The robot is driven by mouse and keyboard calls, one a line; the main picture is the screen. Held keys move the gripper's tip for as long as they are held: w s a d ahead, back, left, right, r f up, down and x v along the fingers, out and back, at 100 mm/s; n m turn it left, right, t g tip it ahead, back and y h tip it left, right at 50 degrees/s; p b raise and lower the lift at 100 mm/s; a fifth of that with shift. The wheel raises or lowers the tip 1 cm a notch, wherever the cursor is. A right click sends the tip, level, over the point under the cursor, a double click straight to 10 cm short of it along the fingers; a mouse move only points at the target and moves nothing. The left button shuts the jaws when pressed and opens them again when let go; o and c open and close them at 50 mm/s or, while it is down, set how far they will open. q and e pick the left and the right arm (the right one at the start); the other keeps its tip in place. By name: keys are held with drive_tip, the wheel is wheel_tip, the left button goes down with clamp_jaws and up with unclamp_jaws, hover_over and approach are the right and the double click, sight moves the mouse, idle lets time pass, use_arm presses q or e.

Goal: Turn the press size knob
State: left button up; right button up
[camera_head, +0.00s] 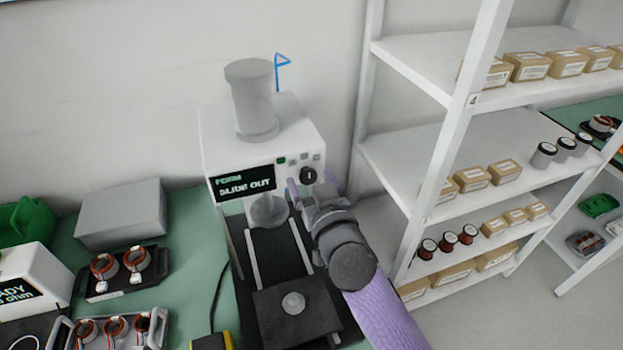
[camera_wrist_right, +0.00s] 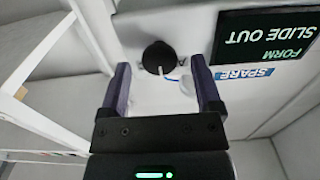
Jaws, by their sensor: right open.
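The press (camera_head: 262,140) is a white box with a grey cylinder on top and a dark display reading "FORM SLIDE OUT" (camera_head: 245,184). Its black round knob (camera_head: 308,175) is on the front face, right of the display. My right gripper (camera_head: 311,186) is open just in front of the knob. In the right wrist view the knob (camera_wrist_right: 159,57) lies between and beyond the two fingertips, nearer the left finger, with no contact seen. A pale round button (camera_wrist_right: 187,86) shows close to the right finger. My left gripper is out of view.
A black slide bed with a plate (camera_head: 290,305) extends in front of the press. Shelves (camera_head: 440,150) with boxes and spools stand close on the right. A grey box (camera_head: 122,214) and trays of stators (camera_head: 122,270) lie on the green bench to the left.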

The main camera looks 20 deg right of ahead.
drive_tip(key=shift+w, duration=0.35)
drive_tip(key=shift+c, duration=0.3)
drive_tip(key=c, duration=0.7)
clamp_jaws()
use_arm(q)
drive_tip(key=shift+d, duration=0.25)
